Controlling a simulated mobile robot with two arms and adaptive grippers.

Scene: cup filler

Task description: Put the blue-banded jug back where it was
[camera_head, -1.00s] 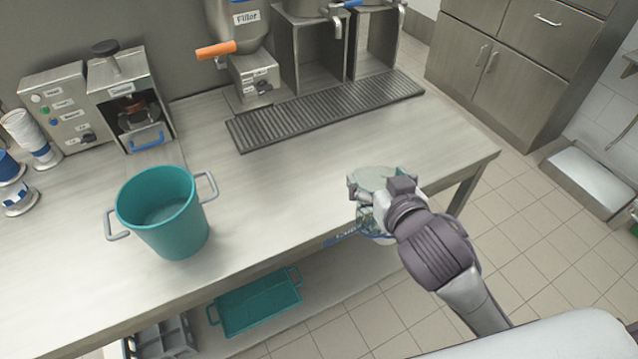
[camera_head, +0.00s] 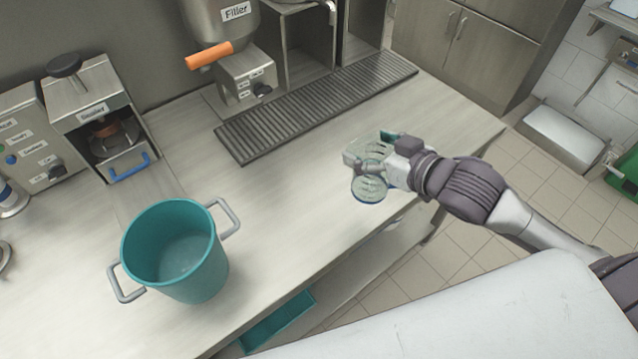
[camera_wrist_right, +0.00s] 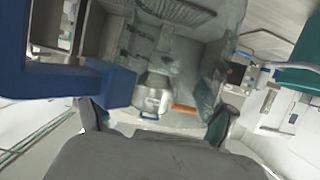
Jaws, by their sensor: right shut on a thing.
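The blue-banded jug (camera_head: 369,187) is clear, with a trace of blue low on its side. My right gripper (camera_head: 372,150) is shut on it over the right front part of the counter. Whether the jug touches the counter I cannot tell. In the right wrist view the see-through jug (camera_wrist_right: 190,55) fills the middle between my fingers (camera_wrist_right: 165,118), with a large blue part at the left. My left gripper is not in view.
A teal pot (camera_head: 176,252) with two grey handles stands at the counter's front left. The filler (camera_head: 222,50) with an orange lever and a ribbed drip grate (camera_head: 315,105) are at the back. The sealer (camera_head: 97,120) is at the left. The counter (camera_head: 290,195) is clear between pot and jug.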

